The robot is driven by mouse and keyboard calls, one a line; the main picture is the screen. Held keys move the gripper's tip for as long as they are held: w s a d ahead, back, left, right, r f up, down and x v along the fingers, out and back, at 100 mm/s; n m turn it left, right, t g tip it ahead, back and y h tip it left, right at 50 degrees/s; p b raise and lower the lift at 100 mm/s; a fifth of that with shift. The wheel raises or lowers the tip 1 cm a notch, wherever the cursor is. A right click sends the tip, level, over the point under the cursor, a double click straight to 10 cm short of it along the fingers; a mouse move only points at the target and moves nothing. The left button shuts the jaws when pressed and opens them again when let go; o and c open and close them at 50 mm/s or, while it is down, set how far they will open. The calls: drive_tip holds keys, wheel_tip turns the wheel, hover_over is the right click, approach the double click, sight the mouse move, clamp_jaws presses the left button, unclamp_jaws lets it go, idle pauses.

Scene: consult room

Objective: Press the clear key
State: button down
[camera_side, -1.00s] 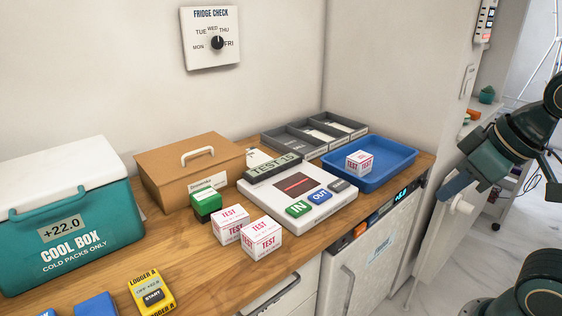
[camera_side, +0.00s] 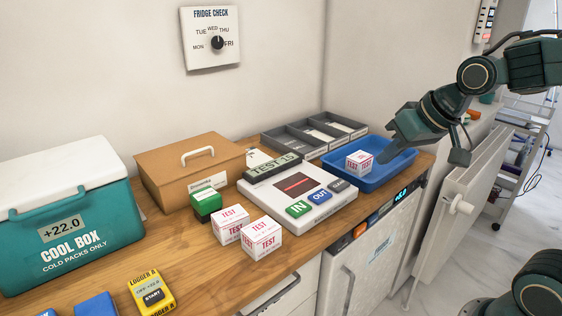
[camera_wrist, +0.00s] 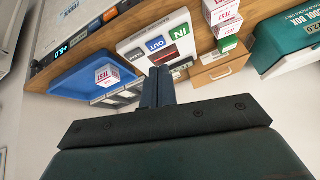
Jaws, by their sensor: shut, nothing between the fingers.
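The clear key seems to be the small dark grey key (camera_side: 338,185) at the right end of the key row on the white scanner unit (camera_side: 262,196); its lettering is too small to read surely. A green IN key (camera_side: 298,209) and a blue OUT key (camera_side: 319,196) sit left of it. The dark key also shows in the wrist view (camera_wrist: 133,53). My gripper (camera_side: 386,157) is shut and empty, above the blue tray, to the right of the unit and apart from the key. Its fingers (camera_wrist: 159,72) point toward the unit in the wrist view.
The blue tray (camera_side: 408,166) holds a white TEST box (camera_side: 359,161). Two more TEST boxes (camera_side: 261,240) and a green box (camera_side: 205,204) stand left of the unit. Grey bins (camera_side: 292,140) are behind it. A yellow logger (camera_side: 152,292) and cool box (camera_side: 75,225) are further left.

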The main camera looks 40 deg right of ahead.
drive_tip(key=w+d+f+m+t, duration=0.1)
drive_tip(key=w+d+f+m, duration=0.2)
drive_tip(key=w, duration=0.6)
drive_tip(key=m+t, duration=0.1)
drive_tip(key=m, duration=0.1)
hover_over(342, 186)
drive_tip(key=shift+y, duration=0.3)
wheel_tip(342, 186, down, 4)
drive_tip(key=shift+d+f, duration=0.1)
drive_tip(key=shift+f, duration=0.1)
drive_tip(key=shift+f, duration=4.25)
drive_tip(key=shift+f, duration=1)
drive_tip(key=shift+r, duration=1)
